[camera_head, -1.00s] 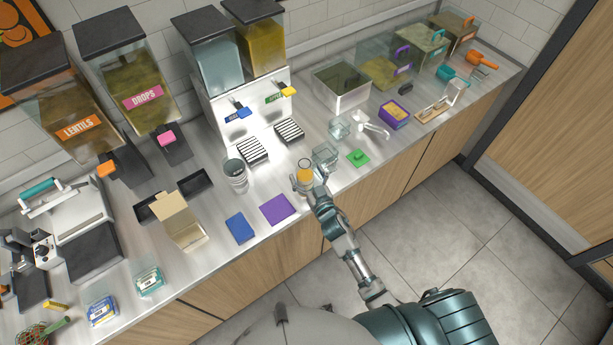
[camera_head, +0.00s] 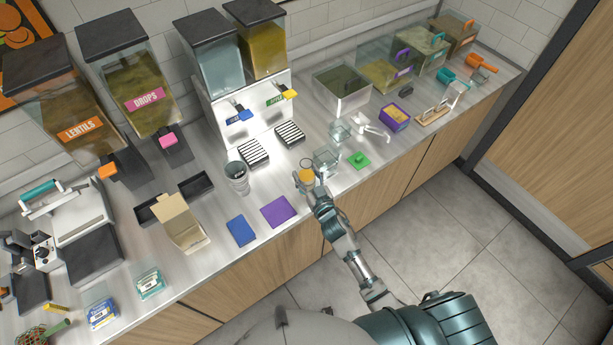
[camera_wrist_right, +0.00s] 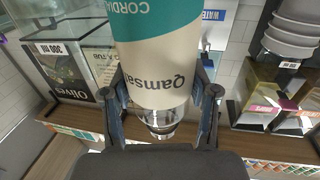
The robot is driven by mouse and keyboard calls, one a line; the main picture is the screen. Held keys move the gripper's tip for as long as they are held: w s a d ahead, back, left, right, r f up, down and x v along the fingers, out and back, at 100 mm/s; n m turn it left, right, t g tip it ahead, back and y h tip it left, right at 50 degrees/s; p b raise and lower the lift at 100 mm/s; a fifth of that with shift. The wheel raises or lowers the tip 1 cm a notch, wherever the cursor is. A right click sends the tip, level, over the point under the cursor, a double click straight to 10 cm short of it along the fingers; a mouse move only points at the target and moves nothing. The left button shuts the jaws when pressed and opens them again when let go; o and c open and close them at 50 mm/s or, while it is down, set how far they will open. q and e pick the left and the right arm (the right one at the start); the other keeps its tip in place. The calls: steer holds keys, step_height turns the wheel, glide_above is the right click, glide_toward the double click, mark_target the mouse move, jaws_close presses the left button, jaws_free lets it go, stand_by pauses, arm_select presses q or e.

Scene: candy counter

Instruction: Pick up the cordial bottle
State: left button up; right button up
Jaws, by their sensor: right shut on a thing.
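The cordial bottle (camera_wrist_right: 155,55) fills the upper middle of the right wrist view, with a cream and teal label whose lettering is upside down in the picture. My right gripper (camera_wrist_right: 160,90) is shut on it, one finger on each side. In the head view the bottle (camera_head: 307,174) is small, with an amber tint, at the front of the counter, and my right gripper (camera_head: 312,187) is at it. The gripper partly hides the bottle there. I cannot tell whether its base touches the counter. My left gripper is not in view.
A clear container (camera_head: 326,160) stands close to the right of the bottle, with a green lid (camera_head: 359,160) beyond. A purple mat (camera_head: 279,211) and a blue mat (camera_head: 241,231) lie at the front left.

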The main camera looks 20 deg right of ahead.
steer(key=r, duration=0.2)
steer(key=shift+s+a+r, duration=0.1)
steer(key=shift+a+r, duration=0.1)
steer(key=shift+r, duration=0.1)
steer(key=s+a+r+b, duration=0.1)
steer(key=s+a+b, duration=0.2)
steer(key=s+a, duration=0.8)
steer(key=shift+s+r, duration=0.15)
steer(key=shift+r, duration=0.05)
